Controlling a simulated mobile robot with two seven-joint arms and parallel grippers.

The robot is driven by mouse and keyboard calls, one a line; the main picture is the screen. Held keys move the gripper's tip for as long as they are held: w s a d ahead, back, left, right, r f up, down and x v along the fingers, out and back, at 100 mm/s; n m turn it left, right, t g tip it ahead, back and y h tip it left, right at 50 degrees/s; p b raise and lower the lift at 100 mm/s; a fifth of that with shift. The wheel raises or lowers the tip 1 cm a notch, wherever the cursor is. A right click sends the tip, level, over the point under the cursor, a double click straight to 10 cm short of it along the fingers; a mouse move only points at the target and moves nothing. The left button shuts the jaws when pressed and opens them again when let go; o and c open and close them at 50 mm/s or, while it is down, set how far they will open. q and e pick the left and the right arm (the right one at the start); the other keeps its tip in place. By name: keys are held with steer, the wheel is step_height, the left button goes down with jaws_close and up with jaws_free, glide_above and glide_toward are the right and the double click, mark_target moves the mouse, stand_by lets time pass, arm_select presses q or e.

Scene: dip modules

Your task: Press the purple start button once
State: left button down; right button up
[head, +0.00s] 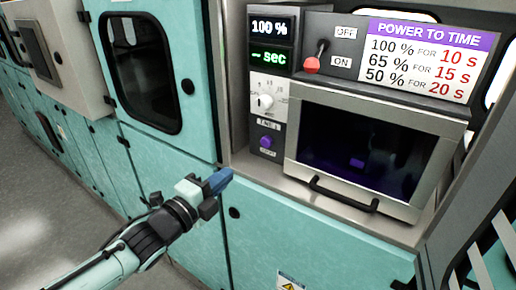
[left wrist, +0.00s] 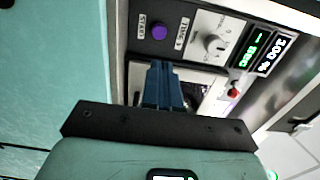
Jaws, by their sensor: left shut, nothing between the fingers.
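The purple start button (head: 266,141) sits low on the control panel, left of the machine's dark window. It also shows in the left wrist view (left wrist: 159,32), just beyond the fingertips. My left gripper (head: 224,178) is shut and empty, with its blue fingers pointing at the machine. It is below and left of the button in the head view, apart from it. The blue fingers also show in the left wrist view (left wrist: 163,70). My right gripper is not in view.
Above the button are a white dial (head: 265,101) and a display (head: 270,42) reading 100 % and "– sec". A red-knobbed lever (head: 312,64) stands at ON. The machine door (head: 372,150) has a black handle (head: 343,196). Teal cabinets (head: 300,235) lie below.

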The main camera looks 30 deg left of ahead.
mark_target(265, 143)
arm_select(q)
steer(key=w, duration=0.4)
steer(key=w+p, duration=0.1)
steer(key=w, duration=0.4)
steer(key=w+d, duration=0.1)
steer(key=w, duration=0.4)
steer(key=shift+d+p, duration=0.1)
steer(key=shift+p, duration=0.3)
